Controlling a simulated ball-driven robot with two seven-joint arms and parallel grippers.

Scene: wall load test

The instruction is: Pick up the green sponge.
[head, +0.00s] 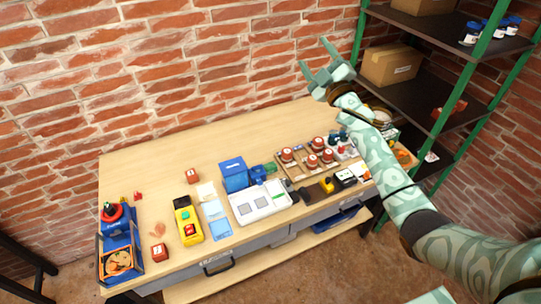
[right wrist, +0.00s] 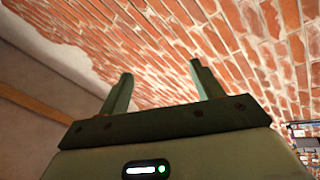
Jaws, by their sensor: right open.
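I cannot make out a green sponge for sure in either view. A small greenish patch (head: 270,168) shows beside the blue box on the workbench, too small to tell what it is. My right gripper (head: 313,53) is raised above the back of the workbench (head: 150,180), in front of the brick wall, well away from the things on it. Its two fingers are apart with nothing between them, as the right wrist view (right wrist: 161,72) also shows. My left gripper is not in view.
The bench holds a blue box (head: 234,175), a yellow control box (head: 187,220), a white device (head: 260,203) and several red-topped items (head: 312,160). A blue holder (head: 119,250) stands at the left end. A green-posted shelf (head: 405,92) with a cardboard box (head: 390,65) stands right.

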